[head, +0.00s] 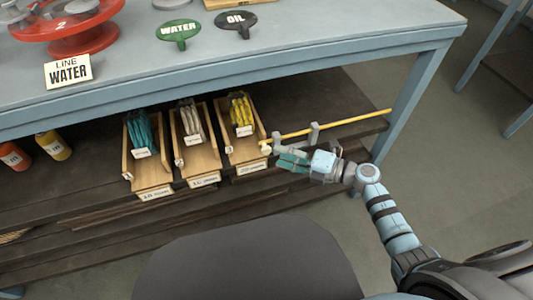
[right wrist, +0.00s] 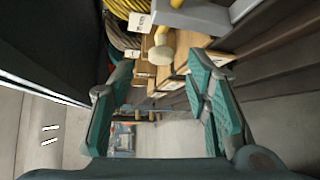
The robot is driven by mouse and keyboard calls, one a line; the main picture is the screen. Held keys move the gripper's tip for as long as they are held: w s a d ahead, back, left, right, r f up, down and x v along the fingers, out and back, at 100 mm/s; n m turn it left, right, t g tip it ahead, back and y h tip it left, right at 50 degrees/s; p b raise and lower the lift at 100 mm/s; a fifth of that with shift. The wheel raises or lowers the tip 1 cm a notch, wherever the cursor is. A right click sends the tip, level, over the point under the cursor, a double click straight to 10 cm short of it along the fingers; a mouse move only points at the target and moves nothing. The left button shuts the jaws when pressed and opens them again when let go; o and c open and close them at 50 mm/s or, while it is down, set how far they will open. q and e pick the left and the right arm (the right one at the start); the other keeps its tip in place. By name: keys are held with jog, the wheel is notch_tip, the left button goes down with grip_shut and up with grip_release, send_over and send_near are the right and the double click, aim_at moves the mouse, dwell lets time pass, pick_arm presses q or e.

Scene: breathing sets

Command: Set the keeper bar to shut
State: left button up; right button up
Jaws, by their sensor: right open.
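The keeper bar is a thin yellow rod (head: 350,121) on the shelf under the bench. It runs from the right bin's side out to the right, through two grey brackets (head: 314,133), and does not cross the bin fronts. Its pale knob (head: 265,147) is at the left end. My right gripper (head: 282,160) is just in front of the knob and the left bracket. In the right wrist view the knob (right wrist: 161,48) shows beyond the open teal fingers (right wrist: 163,80), between them, with nothing gripped. My left gripper is out of view.
Three wooden bins hold teal (head: 143,130), grey (head: 189,120) and yellow (head: 240,110) coils. The blue bench top (head: 300,25) overhangs the shelf, and a bench leg (head: 411,90) stands right of the bar. Orange (head: 14,156) and yellow (head: 54,145) containers stand left.

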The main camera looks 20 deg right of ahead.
aim_at(269, 151)
jog(key=b+x, duration=0.1)
jog(key=x, duration=0.4)
jog(key=shift+w+f, duration=0.1)
jog(key=shift+f, duration=0.05)
jog(key=shift+w+a, duration=0.25)
jog(key=shift+a, duration=0.1)
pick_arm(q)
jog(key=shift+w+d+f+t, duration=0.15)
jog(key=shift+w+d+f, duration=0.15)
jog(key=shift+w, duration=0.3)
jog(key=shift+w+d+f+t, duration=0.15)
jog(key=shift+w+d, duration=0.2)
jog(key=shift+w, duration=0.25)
pick_arm(e)
jog(key=shift+c, duration=0.6)
grip_shut()
